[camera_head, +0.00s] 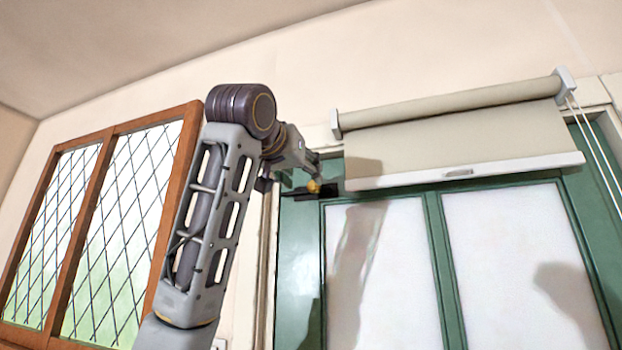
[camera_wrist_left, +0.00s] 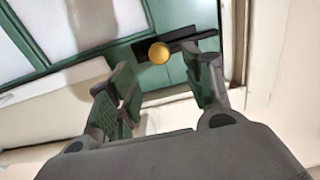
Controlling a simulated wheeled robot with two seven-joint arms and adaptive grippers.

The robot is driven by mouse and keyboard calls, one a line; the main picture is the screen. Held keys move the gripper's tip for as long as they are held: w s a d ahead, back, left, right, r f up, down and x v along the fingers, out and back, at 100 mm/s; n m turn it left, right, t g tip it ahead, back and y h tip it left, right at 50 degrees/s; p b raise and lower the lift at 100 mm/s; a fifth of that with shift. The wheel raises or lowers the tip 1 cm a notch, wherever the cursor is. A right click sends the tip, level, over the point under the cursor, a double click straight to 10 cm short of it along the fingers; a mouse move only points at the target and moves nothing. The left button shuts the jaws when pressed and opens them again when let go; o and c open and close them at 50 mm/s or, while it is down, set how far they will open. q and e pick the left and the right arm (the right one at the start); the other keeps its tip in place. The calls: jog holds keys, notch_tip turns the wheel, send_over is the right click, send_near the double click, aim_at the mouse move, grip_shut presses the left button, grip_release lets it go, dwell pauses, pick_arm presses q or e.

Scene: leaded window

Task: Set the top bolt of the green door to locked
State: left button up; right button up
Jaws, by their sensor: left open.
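The green door (camera_head: 433,235) has two pale panes, and its upper left corner carries a dark top bolt (camera_head: 332,190) with a round brass knob (camera_head: 314,186). In the left wrist view the bolt (camera_wrist_left: 186,41) is a black bar near the door's edge, with the knob (camera_wrist_left: 159,53) towards its left end. My left gripper (camera_head: 300,178) is at the bolt, partly hiding it in the head view. It is open; in the wrist view its fingers (camera_wrist_left: 158,72) stand either side of the knob, holding nothing. Whether the bolt reaches into the frame is unclear.
A beige roller blind (camera_head: 450,130) hangs over the door's top, close right of my left gripper. Its pull cord (camera_head: 598,155) hangs at the far right. A leaded window (camera_head: 100,220) with a wooden frame is on the left wall, behind my left arm.

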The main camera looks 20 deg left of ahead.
aim_at(313, 184)
pick_arm(q)
jog(key=shift+w+d+p, duration=0.15)
jog(key=shift+w+p, duration=0.95)
jog(key=shift+w, duration=2.2)
grip_shut()
